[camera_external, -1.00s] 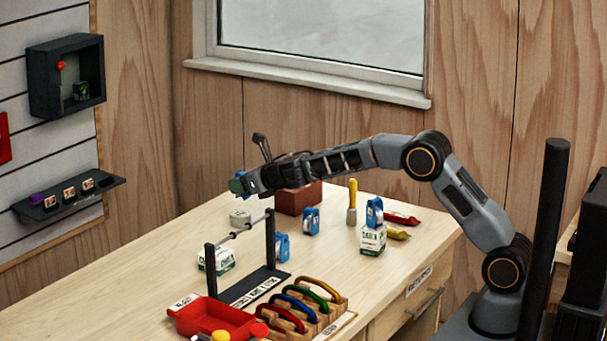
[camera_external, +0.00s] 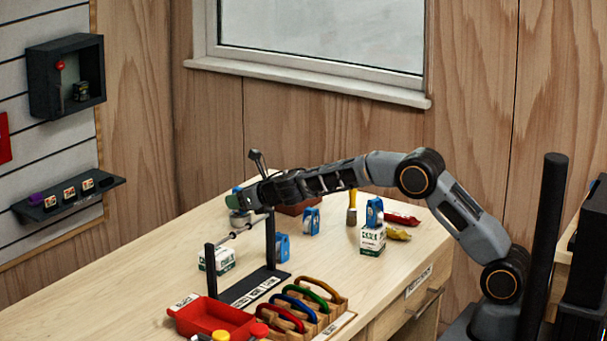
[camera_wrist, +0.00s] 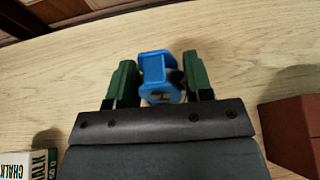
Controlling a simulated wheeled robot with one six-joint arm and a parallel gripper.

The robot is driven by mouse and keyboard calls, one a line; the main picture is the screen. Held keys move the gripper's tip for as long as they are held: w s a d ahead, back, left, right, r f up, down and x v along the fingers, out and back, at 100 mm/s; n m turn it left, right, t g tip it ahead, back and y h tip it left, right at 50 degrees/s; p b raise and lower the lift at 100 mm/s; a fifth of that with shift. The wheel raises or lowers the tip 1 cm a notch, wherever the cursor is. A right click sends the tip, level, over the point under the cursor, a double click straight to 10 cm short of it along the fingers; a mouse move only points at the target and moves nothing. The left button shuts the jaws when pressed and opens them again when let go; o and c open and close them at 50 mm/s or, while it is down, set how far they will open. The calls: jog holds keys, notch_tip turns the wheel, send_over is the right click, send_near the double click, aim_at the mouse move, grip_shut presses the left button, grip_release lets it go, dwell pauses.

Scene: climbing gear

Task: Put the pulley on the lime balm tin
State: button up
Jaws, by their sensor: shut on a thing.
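My gripper (camera_external: 237,201) is shut on a blue pulley (camera_wrist: 158,72), seen between the two green fingers in the wrist view. The tin does not show in the wrist view, where the pulley and gripper cover that spot.
More blue pulleys stand nearby, one (camera_external: 311,222) on the bench and one (camera_external: 375,212) on a chalk box (camera_external: 372,239). A black rack (camera_external: 270,240) stands in front of my gripper. A brown block (camera_external: 300,207) is to the right. Another chalk box (camera_external: 217,259) stands at left.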

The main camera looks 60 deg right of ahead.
jog(key=o, duration=0.9)
jog(key=shift+o, duration=0.2)
jog(key=shift+r+p, duration=0.25)
jog(key=shift+p, duration=0.1)
jog(key=shift+s+b, duration=0.4)
jog(key=shift+b, duration=0.15)
jog(key=b+v, duration=0.2)
jog(key=v, duration=0.9)
jog(key=shift+r, duration=0.1)
